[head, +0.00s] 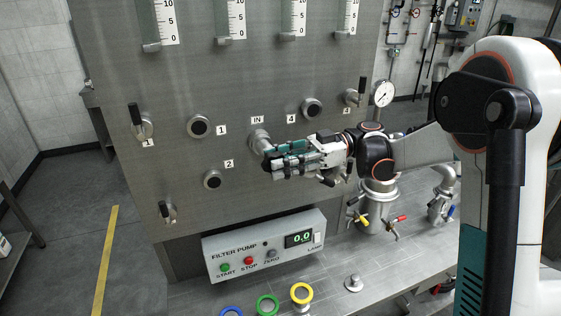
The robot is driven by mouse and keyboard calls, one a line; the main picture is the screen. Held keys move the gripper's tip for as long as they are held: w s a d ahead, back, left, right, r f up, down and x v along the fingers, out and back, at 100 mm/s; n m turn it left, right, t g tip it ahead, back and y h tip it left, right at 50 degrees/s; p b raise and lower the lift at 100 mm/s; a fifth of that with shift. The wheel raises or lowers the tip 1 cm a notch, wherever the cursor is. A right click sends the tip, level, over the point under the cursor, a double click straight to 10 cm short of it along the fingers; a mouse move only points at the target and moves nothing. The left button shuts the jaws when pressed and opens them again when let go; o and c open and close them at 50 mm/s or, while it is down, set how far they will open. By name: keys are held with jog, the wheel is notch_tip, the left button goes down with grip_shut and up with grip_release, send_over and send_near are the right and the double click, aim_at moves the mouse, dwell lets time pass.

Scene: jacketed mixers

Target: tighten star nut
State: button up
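I cannot make out a star nut for certain in the head view. My gripper (268,160) reaches in from the right, in front of the steel panel (200,90). Its teal-and-grey fingers are at the lower right of the round metal IN port (259,139) and overlap its edge in the picture. I cannot tell whether they touch it, how far apart the fingertips are, or whether something is between them. A metal vessel (380,208) with yellow and red valve handles stands below and right of my gripper, its top partly hidden by my arm.
A pressure gauge (382,93) rises behind my wrist. The filter pump box (264,246), reading 0.0, sits below my gripper. Blue, green and yellow rings (301,291) and a small metal knob (354,284) are on the steel bench (420,262). Valve handles (140,122) stick out from the panel.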

aim_at(274, 152)
dwell(0.4)
